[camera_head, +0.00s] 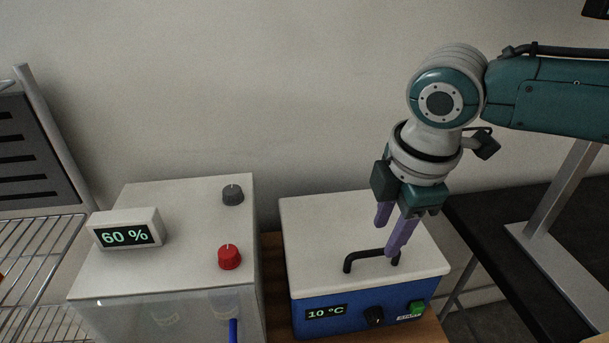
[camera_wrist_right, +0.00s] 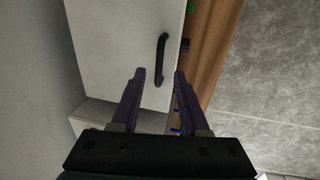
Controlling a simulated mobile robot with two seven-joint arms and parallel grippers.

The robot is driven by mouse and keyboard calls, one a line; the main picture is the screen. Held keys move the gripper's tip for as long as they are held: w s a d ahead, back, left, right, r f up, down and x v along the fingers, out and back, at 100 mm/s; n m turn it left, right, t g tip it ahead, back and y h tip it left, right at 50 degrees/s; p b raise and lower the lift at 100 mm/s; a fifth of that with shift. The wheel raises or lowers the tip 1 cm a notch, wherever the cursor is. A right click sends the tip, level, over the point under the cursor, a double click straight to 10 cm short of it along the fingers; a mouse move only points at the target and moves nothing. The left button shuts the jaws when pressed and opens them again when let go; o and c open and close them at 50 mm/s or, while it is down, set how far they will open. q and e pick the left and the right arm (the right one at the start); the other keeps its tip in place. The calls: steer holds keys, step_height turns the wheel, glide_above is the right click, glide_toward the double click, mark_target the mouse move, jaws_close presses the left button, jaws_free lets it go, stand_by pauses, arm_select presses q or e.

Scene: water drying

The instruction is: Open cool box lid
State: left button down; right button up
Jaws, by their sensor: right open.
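The cool box (camera_head: 335,297) is blue with a white lid (camera_head: 318,222) and a "10 °C" display on its front. Its lid lies flat and closed. A black handle (camera_head: 368,256) stands on the lid near the front; it also shows in the right wrist view (camera_wrist_right: 162,58). My right gripper (camera_head: 387,240) is open, pointing down over the lid at the handle's right end. In the right wrist view its purple fingers (camera_wrist_right: 158,74) are apart, with the handle's near end between or just beyond their tips. Whether they touch the handle I cannot tell. My left gripper is not in view.
A white box (camera_head: 190,205) with a "60 %" display (camera_head: 126,233), a grey knob (camera_head: 232,194) and a red knob (camera_head: 229,257) stands left of the cool box. A wire rack (camera_head: 35,250) is at far left. A dark table (camera_head: 500,215) is at right. The wall is close behind.

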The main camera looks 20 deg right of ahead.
mark_target(378, 251)
steer(key=f, duration=0.2)
steer(key=w+f+b, duration=0.1)
steer(key=f, duration=0.1)
steer(key=shift+d+f, duration=0.1)
steer(key=shift+f, duration=0.05)
jaws_close()
stand_by(1.3)
